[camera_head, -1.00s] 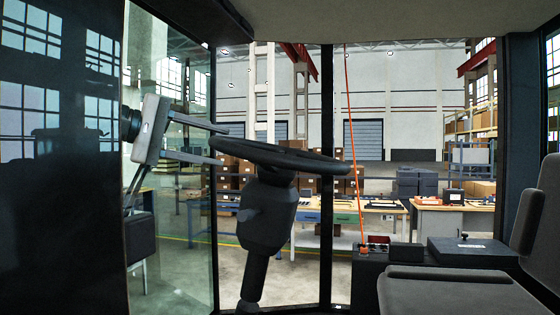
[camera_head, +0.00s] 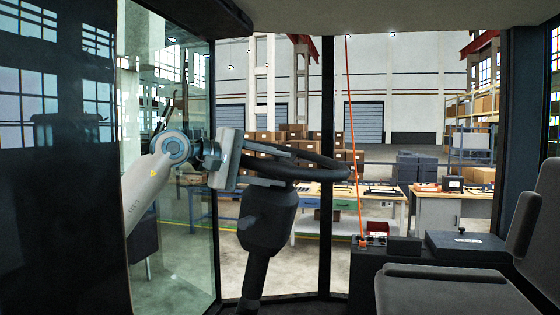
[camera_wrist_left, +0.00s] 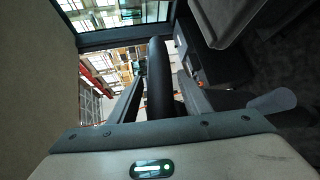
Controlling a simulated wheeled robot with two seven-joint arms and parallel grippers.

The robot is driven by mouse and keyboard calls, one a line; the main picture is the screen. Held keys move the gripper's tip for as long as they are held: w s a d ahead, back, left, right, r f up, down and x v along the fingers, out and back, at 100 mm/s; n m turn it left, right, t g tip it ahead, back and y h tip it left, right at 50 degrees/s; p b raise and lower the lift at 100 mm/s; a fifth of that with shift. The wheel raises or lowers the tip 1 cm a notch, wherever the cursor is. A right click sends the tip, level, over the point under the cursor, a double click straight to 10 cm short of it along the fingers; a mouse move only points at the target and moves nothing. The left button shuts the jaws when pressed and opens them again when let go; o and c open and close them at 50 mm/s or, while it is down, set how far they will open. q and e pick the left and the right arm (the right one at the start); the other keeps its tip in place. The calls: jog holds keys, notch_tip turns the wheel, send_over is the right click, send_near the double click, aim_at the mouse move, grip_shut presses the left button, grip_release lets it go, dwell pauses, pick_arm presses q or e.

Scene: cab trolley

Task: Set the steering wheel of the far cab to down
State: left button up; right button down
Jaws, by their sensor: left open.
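The black steering wheel (camera_head: 330,166) stands on its dark column (camera_head: 267,222) inside the cab, its rim seen nearly edge-on and slightly tilted. My left gripper (camera_head: 302,166) is at the left side of the wheel, its two fingers pointing right across the rim. In the left wrist view the wheel rim (camera_wrist_left: 158,75) runs between the two open fingers, with a gap visible on the finger sides. Part of the wheel's near-left rim is hidden behind my gripper in the head view. My right gripper is in neither view.
A dark seat (camera_head: 450,288) and a side console (camera_head: 375,262) are at the right. A glass door panel (camera_head: 185,215) is behind my left arm, and a dark panel (camera_head: 60,180) fills the left. Beyond the window are workbenches and boxes.

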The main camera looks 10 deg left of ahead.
pick_arm(q)
jog(key=shift+w+d+f, duration=0.15)
jog(key=shift+w+d, duration=0.3)
jog(key=shift+d, duration=0.1)
